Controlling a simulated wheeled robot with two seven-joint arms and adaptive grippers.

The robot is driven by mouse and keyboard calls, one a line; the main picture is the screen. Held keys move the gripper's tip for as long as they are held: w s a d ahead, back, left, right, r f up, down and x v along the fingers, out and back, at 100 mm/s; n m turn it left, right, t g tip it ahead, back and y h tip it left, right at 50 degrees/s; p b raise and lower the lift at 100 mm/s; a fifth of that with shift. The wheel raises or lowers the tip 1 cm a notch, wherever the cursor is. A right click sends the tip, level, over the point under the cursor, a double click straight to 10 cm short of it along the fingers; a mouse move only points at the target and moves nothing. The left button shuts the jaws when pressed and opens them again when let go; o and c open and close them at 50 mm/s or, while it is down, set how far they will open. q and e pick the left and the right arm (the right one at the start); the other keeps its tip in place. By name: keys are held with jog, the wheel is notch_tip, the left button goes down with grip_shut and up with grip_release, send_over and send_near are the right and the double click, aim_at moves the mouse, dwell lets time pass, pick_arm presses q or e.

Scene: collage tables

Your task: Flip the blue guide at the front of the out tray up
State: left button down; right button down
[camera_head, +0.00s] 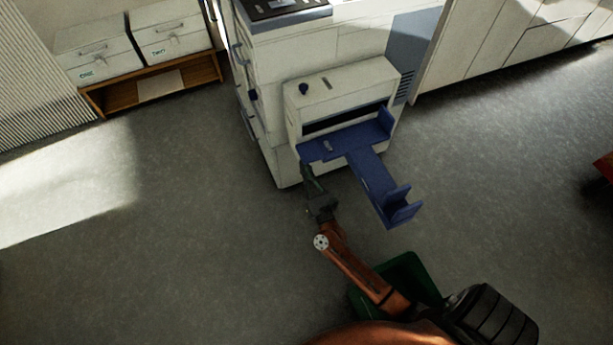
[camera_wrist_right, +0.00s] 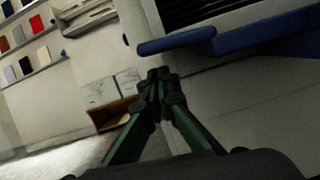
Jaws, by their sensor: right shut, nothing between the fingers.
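The out tray (camera_head: 345,143) is a blue T-shaped tray at the front of the white printer. Its arm reaches forward to an end piece with upright blue walls (camera_head: 403,207). A blue guide stands up at the tray's right side (camera_head: 386,119). The left part (camera_head: 314,152) lies flat, and I cannot tell whether it is a folded guide. In the right wrist view a blue plate (camera_wrist_right: 176,41) juts out above the fingertips. My right gripper (camera_head: 306,170) is shut and empty, just below the tray's left edge; its fingers (camera_wrist_right: 158,76) meet below that plate. My left gripper is not in view.
The white printer (camera_head: 264,122) stands behind the tray. White drawer boxes (camera_head: 93,52) sit on a low wooden shelf (camera_head: 161,89) at the back left. A green object (camera_head: 408,270) is beside my right arm. The floor on the left is clear.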

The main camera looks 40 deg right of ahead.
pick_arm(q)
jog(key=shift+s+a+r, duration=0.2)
pick_arm(e)
jog(key=shift+r, duration=0.6)
jog(key=shift+r, duration=0.1)
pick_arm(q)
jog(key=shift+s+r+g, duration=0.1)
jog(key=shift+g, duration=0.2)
pick_arm(e)
jog(key=shift+r+m, duration=0.15)
jog(key=shift+m, duration=0.25)
